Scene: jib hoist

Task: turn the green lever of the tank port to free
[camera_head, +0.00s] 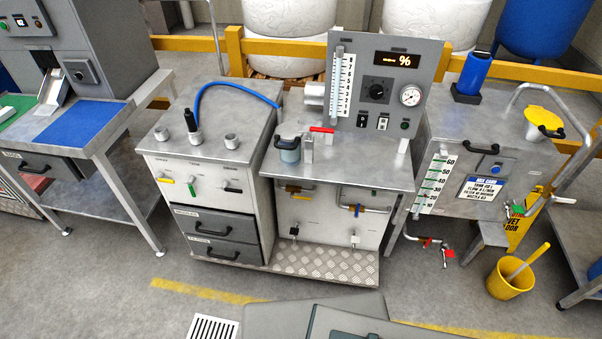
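A small green lever (192,188) sits in the middle of the front of a grey-white cabinet (160,222), below a small label too small to read. It points roughly up and down. A yellow lever (166,180) is to its left and a black lever (233,190) to its right, both lying roughly level. Which label names the tank port cannot be read. Another small green part (518,209) shows on the front of the grey tank at the right. Neither of my grippers is in view.
A black-tipped blue hose (238,88) arches over the cabinet top. Two dark drawers (215,223) are below the levers. A gauge panel (386,90) stands on the adjoining bench. A yellow bucket (511,278) is on the floor at right. A tread plate (325,263) lies low in front.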

